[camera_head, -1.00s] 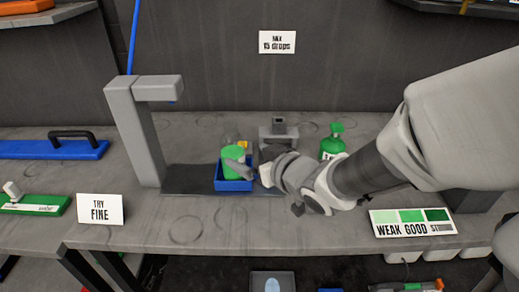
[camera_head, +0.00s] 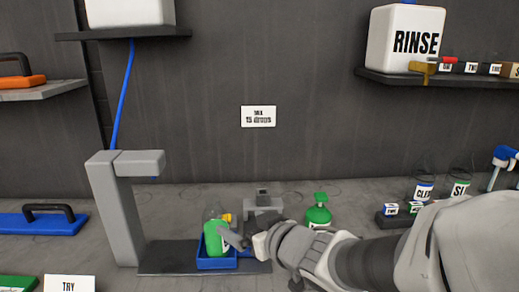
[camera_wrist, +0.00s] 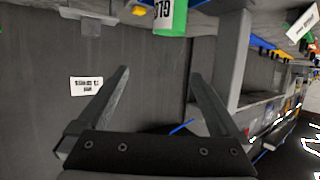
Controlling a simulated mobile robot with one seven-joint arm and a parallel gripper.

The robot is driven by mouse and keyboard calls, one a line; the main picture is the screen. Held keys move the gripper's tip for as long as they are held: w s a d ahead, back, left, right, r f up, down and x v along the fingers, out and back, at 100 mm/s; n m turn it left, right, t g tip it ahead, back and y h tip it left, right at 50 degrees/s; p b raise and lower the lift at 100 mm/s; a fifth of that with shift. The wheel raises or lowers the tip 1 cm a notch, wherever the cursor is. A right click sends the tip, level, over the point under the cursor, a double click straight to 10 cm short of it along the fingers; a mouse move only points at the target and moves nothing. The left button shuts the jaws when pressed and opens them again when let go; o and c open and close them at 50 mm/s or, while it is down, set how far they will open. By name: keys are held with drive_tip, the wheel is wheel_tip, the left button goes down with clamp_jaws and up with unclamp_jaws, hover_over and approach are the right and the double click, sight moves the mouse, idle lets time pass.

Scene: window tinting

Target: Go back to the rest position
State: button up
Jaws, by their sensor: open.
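My gripper (camera_head: 236,238) is at the lower middle of the head view, at the right side of a green bottle (camera_head: 213,240). The bottle stands in a small blue tray (camera_head: 217,264). In the wrist view my gripper (camera_wrist: 160,73) has its two fingers wide apart with nothing between them. The green bottle (camera_wrist: 171,14) shows at the top edge there, beyond the fingertips and cut off by the frame. Whether a finger touches the bottle in the head view I cannot tell.
A grey stand (camera_head: 118,205) rises left of the tray. A green pump bottle (camera_head: 319,213) stands behind my arm. Labelled jars (camera_head: 424,190) are at the right. A shelf (camera_head: 450,79) holds a white RINSE container (camera_head: 405,38).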

drive_tip(key=s+d+r+m+h+p, duration=0.1)
drive_tip(key=d+r+m+h+p, duration=0.1)
drive_tip(key=d+r+h, duration=0.35)
drive_tip(key=s+d+r+m+h+p, duration=0.2)
drive_tip(key=d+r+m, duration=0.1)
drive_tip(key=d, duration=0.5)
drive_tip(key=s+d+m+g+p, duration=0.1)
drive_tip(key=s+g+p, duration=0.1)
drive_tip(key=s, duration=0.5)
drive_tip(key=s+d+r+g+p, duration=0.1)
drive_tip(key=s+d+g+p, duration=0.1)
drive_tip(key=s, duration=0.5)
drive_tip(key=shift+r+m+g, duration=0.3)
drive_tip(key=shift+m+g, duration=0.1)
drive_tip(key=shift+g, duration=0.5)
